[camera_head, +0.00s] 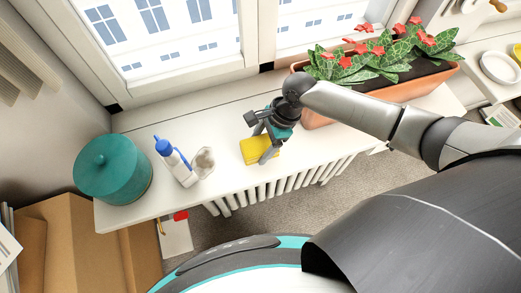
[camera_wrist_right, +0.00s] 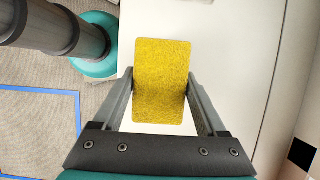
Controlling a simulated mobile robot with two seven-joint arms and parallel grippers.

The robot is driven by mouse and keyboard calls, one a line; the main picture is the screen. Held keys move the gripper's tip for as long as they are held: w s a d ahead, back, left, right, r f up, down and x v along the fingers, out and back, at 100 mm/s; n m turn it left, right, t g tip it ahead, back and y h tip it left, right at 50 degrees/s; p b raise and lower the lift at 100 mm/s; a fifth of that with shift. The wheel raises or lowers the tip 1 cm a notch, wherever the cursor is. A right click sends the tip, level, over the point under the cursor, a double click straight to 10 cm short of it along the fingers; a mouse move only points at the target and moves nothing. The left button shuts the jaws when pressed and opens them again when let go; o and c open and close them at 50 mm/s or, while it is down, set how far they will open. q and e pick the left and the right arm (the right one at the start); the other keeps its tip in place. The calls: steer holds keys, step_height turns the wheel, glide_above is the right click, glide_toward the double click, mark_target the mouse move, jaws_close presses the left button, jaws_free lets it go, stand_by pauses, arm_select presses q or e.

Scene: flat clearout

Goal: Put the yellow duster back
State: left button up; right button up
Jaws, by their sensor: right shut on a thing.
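The yellow duster (camera_head: 257,149) is at the front part of the white window sill, right of the spray bottle. My right gripper (camera_head: 268,143) comes down over it from the right. In the right wrist view the duster (camera_wrist_right: 162,80) is a flat yellow rectangle between the two fingers of my right gripper (camera_wrist_right: 160,100), which is shut on it. I cannot tell whether the duster touches the sill or is just above it. My left gripper is not in view.
On the sill (camera_head: 225,135) stand a teal round lidded box (camera_head: 112,170), a white bottle with blue top (camera_head: 176,162), a small clear object (camera_head: 203,162) and a terracotta planter (camera_head: 405,92). A radiator (camera_head: 290,183) is below. Cardboard boxes (camera_head: 80,240) stand lower left.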

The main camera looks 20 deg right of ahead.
mark_target(260, 151)
steer(key=shift+f+b, duration=0.3)
steer(key=shift+f, duration=1.25)
steer(key=shift+f, duration=0.1)
steer(key=o, duration=1.1)
steer(key=p+v, duration=0.2)
steer(key=v, duration=1)
